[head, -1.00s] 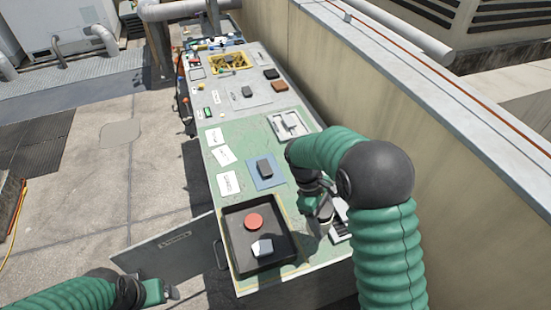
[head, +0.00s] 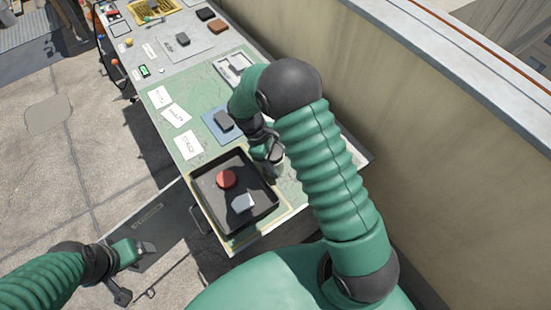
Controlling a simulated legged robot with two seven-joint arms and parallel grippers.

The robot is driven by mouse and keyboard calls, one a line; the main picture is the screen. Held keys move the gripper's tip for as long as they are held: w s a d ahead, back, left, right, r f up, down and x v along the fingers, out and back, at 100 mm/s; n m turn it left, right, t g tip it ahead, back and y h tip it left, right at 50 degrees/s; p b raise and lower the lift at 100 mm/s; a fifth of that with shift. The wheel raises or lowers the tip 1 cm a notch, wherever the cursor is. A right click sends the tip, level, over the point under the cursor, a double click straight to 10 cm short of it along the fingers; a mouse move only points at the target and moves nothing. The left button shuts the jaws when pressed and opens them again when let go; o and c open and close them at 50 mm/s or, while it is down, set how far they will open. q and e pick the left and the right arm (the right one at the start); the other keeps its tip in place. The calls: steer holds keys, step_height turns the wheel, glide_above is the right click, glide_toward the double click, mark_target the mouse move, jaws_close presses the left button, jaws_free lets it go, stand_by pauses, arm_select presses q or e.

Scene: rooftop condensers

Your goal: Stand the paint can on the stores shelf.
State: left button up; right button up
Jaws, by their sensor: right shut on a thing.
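My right gripper (head: 268,154) is low over the right side of the bench, beside the black tray. It is shut on what appears to be the paint can (head: 279,158), of which only a small pale part shows behind the fingers. Whether its base touches the bench is hidden. My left gripper (head: 138,272) is empty at the lower left, its fingers apart, in front of a grey panel (head: 150,222) at the bench's near left side. The panel bears a small label plate that I cannot read. I cannot identify the stores shelf for certain.
The black tray (head: 233,226) holds a red round piece (head: 226,179) and a pale block (head: 243,203). Behind it a dark block sits on a blue mat (head: 209,119), with white cards (head: 187,145) to the left. A wall (head: 400,130) runs along the bench's right side.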

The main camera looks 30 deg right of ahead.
steer(key=shift+a+f, duration=0.1)
steer(key=shift+f, duration=0.15)
steer(key=shift+d+f, duration=0.2)
steer(key=shift+d, duration=0.05)
steer(key=o, duration=1.8)
steer(key=shift+d, duration=0.2)
steer(key=shift+a, duration=0.1)
steer(key=shift+a, duration=0.1)
